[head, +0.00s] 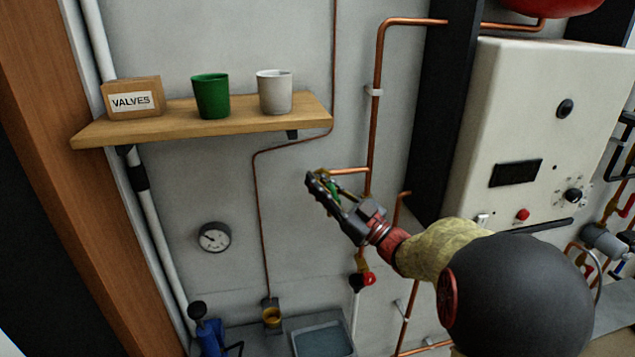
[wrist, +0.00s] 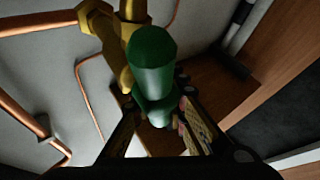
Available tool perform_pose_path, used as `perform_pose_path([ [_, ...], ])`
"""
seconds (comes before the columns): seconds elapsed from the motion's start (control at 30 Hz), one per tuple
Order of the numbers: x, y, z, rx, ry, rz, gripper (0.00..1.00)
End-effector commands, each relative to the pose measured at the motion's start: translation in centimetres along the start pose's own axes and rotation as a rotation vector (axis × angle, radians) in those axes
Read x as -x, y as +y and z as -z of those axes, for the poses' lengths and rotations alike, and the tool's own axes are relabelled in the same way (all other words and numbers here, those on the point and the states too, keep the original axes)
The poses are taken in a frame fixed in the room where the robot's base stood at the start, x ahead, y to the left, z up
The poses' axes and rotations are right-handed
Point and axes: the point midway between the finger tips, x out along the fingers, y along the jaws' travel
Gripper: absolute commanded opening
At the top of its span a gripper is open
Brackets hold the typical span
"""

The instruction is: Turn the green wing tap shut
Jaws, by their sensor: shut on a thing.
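The green wing tap (wrist: 153,65) sits on a brass valve body (wrist: 118,50) in the wrist view. My gripper (wrist: 160,120) has its two fingers on either side of the tap's green handle and is shut on it. In the head view my gripper (head: 325,188) is in front of the wall, at the end of a short copper branch pipe (head: 350,170). Only a little of the green handle (head: 333,187) shows there between the fingers. My fingers hide part of the handle and valve, so its exact turn angle cannot be told.
A wooden shelf (head: 190,124) above left holds a VALVES box (head: 133,98), a green cup (head: 211,96) and a white cup (head: 275,92). A gauge (head: 214,237) is on the wall. A red-handled valve (head: 367,280) sits below my gripper. A white boiler (head: 545,130) stands right.

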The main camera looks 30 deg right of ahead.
Motion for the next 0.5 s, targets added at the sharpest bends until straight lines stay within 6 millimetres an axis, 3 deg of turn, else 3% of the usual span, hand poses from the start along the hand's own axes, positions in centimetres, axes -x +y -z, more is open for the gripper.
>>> perform_pose_path([
  [0.5,-0.05,-0.26,-0.29,0.067,-0.048,0.036,0.0],
])
